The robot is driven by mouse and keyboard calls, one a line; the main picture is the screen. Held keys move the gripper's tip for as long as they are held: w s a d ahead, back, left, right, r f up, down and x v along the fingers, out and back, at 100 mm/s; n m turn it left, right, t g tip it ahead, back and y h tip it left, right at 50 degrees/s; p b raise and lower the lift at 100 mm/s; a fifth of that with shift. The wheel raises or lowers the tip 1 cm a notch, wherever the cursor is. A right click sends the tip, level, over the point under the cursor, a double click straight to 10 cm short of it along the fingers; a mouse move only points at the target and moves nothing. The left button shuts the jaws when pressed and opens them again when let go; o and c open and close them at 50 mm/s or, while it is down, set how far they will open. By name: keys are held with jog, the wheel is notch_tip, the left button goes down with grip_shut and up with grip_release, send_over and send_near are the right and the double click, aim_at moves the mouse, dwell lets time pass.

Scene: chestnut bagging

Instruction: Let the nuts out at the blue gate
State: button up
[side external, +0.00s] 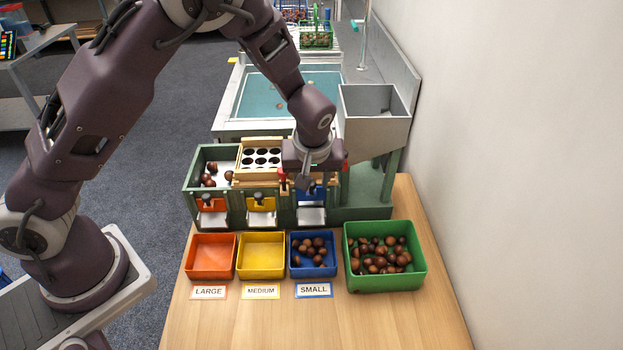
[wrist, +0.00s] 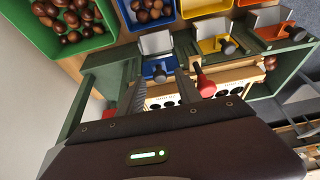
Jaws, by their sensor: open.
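The blue gate (side external: 312,193) is the rightmost of three on the green sorter, above a metal chute. In the wrist view the blue gate (wrist: 155,69) has a dark knob (wrist: 159,74). My gripper (side external: 305,184) is right over this gate; in the wrist view its two fingers (wrist: 160,92) are apart, with the knob just beyond and between their tips. I cannot tell whether they touch it, nor how far the gate is raised. The blue bin (side external: 292,272) below, labelled SMALL, holds several chestnuts.
The orange gate (side external: 211,205) and yellow gate (side external: 262,205) stand to the left, above the empty orange bin (side external: 211,257) and yellow bin (side external: 261,256). A green bin (side external: 386,284) full of chestnuts is at the right. A red handle (wrist: 205,84) sits close beside my fingers.

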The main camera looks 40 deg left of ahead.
jog(key=v, duration=0.7)
jog(key=shift+s+r, duration=0.1)
jog(key=shift+r, duration=0.05)
jog(key=s+a+r+m+h, duration=0.1)
jog(key=s+r+m, duration=0.2)
jog(key=s+r, duration=0.2)
jog(key=s+a+r+m+t+h, duration=0.1)
jog(key=s+r+m, duration=0.2)
jog(key=s, duration=0.9)
jog(key=s+a+r+m+t+h, duration=0.1)
jog(key=s+r+m, duration=0.2)
jog(key=s+r, duration=0.5)
jog(key=shift+s+a, duration=0.35)
jog(key=shift+s, duration=0.15)
jog(key=shift+c, duration=0.4)
